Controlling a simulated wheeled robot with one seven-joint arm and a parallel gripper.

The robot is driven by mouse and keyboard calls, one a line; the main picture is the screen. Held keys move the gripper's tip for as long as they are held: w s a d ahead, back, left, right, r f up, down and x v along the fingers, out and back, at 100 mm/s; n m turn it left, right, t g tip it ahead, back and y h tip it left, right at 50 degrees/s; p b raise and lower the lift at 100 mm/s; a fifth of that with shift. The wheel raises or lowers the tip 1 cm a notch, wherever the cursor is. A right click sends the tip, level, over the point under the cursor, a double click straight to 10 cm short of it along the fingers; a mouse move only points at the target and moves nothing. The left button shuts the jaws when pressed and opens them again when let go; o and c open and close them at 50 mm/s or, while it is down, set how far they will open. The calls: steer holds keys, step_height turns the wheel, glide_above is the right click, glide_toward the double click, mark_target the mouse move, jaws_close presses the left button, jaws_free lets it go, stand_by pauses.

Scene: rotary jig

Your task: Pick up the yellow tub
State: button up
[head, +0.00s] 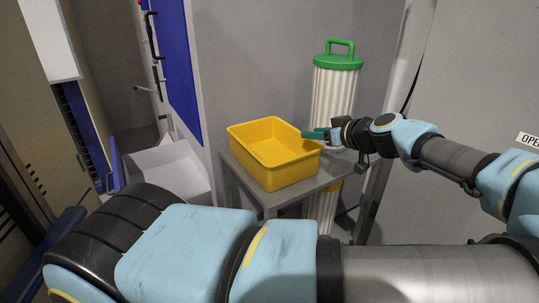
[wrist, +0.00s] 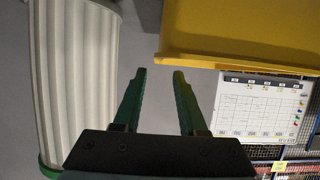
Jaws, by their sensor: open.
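The yellow tub (head: 258,163) sits upright on a small grey table (head: 271,199) and looks empty inside. My gripper (head: 308,135) is at the tub's right side, close to its rim. In the wrist view my gripper (wrist: 159,73) has its two green fingers apart with nothing between them. The tub's yellow rim and wall (wrist: 235,48) fill the upper right of that view, beyond the right fingertip. In the head view I cannot tell whether a finger touches the rim.
A pale open bin (head: 168,174) is left of the table. A grey wall is behind.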

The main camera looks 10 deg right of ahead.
mark_target(298, 133)
steer(key=p+x, duration=0.2)
steer(key=x, duration=0.5)
steer(key=shift+w, duration=0.1)
steer(key=shift+w+a+f, duration=0.2)
steer(key=shift+w+f, duration=0.15)
steer(key=shift+w, duration=0.1)
steer(key=shift+c, duration=0.3)
jaws_close()
stand_by(0.6)
